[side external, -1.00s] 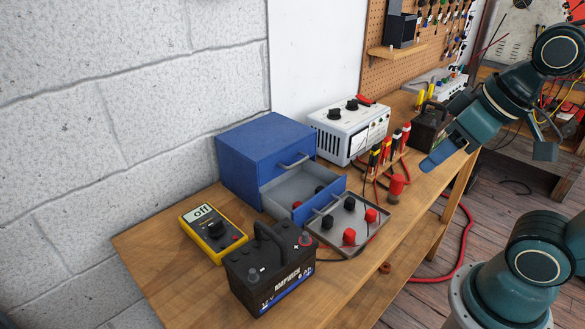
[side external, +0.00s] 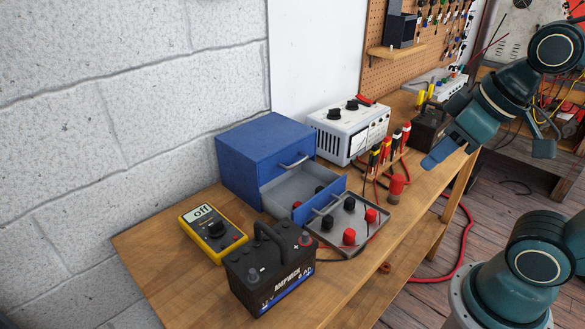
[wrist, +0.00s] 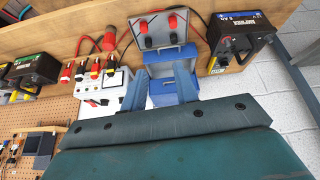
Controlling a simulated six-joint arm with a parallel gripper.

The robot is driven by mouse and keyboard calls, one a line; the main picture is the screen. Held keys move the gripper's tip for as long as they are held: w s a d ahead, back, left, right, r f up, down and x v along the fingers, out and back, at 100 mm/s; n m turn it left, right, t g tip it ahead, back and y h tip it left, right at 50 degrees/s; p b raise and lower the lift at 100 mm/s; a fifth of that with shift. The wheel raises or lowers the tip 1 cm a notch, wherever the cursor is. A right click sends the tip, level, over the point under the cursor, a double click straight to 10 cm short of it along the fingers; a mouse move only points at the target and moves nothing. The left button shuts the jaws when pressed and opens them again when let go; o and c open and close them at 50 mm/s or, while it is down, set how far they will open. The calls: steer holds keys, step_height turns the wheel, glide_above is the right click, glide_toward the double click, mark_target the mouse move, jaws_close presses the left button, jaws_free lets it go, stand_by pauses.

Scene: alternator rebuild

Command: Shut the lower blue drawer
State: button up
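The blue drawer cabinet (side external: 262,150) stands against the wall at the back of the bench. Its lower drawer (side external: 330,195) is pulled out, with a grey interior and some red and black pieces inside. The upper drawer is closed, with a grey handle. In the wrist view the cabinet (wrist: 164,100) and lower drawer (wrist: 171,53) appear beyond my fingers. My gripper (wrist: 160,88) is open and empty, its two fingers spread apart. In the side view my gripper (side external: 438,158) is up at the right, well apart from the drawer.
A grey tray (side external: 345,262) with red and black knobs lies right before the drawer. A black battery (side external: 270,270) and yellow multimeter (side external: 212,233) stand in front.

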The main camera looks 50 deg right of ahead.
steer(key=w+f+n+g, duration=0.1)
steer(key=w+n+g, duration=0.1)
steer(key=w+n, duration=0.65)
steer(key=n+g, duration=0.1)
steer(key=n, duration=0.8)
glide_above(335, 205)
steer(key=s, duration=0.3)
steer(key=shift+s+x, duration=0.2)
steer(key=shift+x, duration=1)
steer(key=shift+s+x, duration=0.2)
steer(key=shift+x, duration=1)
steer(key=shift+f, duration=0.25)
steer(key=shift+s+x, duration=0.2)
steer(key=shift+x, duration=6.55)
jaws_close()
